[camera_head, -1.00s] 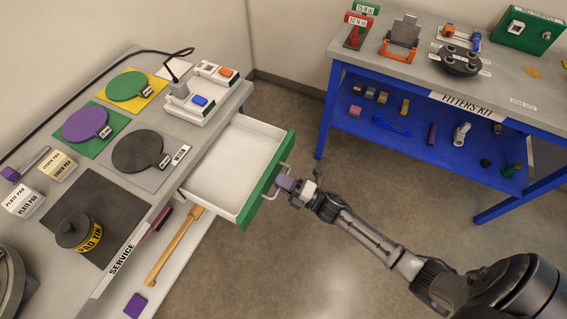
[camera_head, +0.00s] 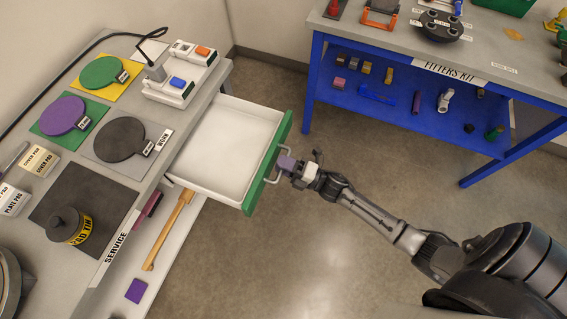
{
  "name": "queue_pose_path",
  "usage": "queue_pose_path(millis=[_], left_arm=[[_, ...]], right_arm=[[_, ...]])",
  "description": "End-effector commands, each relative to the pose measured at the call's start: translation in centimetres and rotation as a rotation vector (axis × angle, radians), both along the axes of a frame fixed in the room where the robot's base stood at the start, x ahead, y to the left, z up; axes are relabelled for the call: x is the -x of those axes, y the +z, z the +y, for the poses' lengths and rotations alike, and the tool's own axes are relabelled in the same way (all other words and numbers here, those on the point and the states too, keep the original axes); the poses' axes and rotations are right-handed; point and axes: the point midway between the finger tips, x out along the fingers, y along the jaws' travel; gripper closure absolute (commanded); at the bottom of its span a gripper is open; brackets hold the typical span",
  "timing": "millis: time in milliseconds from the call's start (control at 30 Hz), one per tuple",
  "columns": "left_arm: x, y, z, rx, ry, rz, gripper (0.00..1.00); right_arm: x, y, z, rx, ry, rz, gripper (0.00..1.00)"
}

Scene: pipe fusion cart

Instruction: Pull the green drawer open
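The green drawer (camera_head: 268,166) has a green front and a white, empty tray. It stands well out from the right side of the service cart (camera_head: 115,235). Its pale bar handle (camera_head: 272,182) sticks out from the front. My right gripper (camera_head: 287,163) is at the handle, with purple fingertips around the middle of the bar. It appears shut on it, though the far finger is hidden. My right arm reaches in from the lower right. My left gripper is not in view.
Round pads, a pad tin (camera_head: 68,225) and a switch unit (camera_head: 181,85) sit on the cart top. A wooden-handled tool (camera_head: 168,230) lies on the shelf below. A blue table (camera_head: 400,105) stands at the back right. Floor between is clear.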

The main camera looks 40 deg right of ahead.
Motion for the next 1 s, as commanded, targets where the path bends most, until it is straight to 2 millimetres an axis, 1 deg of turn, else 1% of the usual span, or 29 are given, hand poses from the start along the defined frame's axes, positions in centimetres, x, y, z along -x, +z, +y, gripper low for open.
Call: queue_pose_path(millis=[267,367,467,800,1000], left_arm=[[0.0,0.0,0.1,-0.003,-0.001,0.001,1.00],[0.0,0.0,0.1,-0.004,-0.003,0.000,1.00],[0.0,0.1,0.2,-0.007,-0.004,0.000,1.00],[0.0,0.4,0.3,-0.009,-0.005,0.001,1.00],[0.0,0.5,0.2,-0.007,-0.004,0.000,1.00]], right_arm=[[0.0,0.0,0.0,0.001,0.000,0.001,0.61],[0.4,-0.1,-0.2,0.000,-0.001,0.002,0.61],[1.4,-0.4,-0.8,0.001,-0.001,0.003,0.61],[7.1,-1.6,-4.2,0.002,-0.001,0.005,0.61],[9.7,-2.1,-5.8,0.001,-0.001,0.003,0.61]])
